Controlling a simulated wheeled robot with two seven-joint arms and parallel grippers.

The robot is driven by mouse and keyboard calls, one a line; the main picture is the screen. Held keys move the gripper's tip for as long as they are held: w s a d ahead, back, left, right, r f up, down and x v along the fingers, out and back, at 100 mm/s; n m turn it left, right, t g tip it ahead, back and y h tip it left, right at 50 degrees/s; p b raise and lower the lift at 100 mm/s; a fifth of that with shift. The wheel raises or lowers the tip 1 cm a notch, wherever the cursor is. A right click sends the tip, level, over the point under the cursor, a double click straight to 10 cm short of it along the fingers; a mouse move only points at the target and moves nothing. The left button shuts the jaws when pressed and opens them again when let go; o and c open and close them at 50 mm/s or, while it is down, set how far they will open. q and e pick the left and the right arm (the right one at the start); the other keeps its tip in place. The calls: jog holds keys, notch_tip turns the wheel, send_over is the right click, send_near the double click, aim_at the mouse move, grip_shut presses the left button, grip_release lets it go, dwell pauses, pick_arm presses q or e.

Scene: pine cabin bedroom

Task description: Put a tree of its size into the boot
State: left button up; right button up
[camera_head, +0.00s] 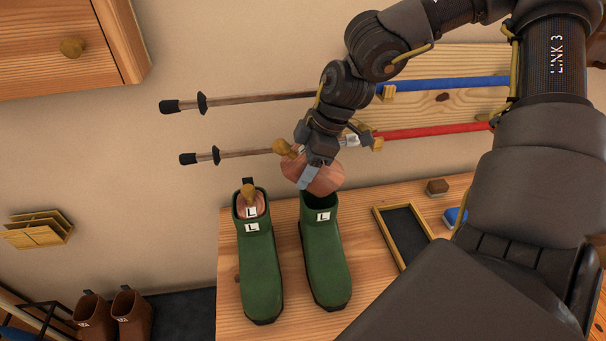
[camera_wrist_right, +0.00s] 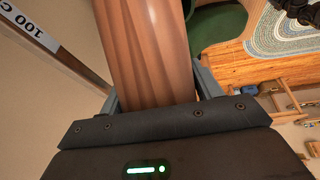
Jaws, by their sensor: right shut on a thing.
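Two green boots stand side by side on a wooden bench. The left boot (camera_head: 259,270) has an "L" tag, and a wooden boot tree (camera_head: 250,200), also tagged "L", sits in it with its knob up. The right boot (camera_head: 325,262) has an "L" tag and its opening shows dark. My right gripper (camera_head: 307,178) is shut on another wooden boot tree (camera_head: 328,181), held just above and behind the right boot's opening. This tree fills the middle of the wrist view (camera_wrist_right: 150,50), with green boot (camera_wrist_right: 218,25) beyond it. Its size mark is not readable. My left gripper is not in view.
The wooden bench (camera_head: 235,315) also holds a dark tray (camera_head: 406,236) with a yellow rim, a brown block (camera_head: 437,187) and a blue brush (camera_head: 455,216). Poles (camera_head: 240,153) hang on the wall behind my arm. Brown boots (camera_head: 128,312) stand lower left.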

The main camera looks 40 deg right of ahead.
notch_tip(320, 180, down, 3)
jog(key=shift+f, duration=0.2)
jog(key=shift+f, duration=0.15)
jog(key=o, duration=1.3)
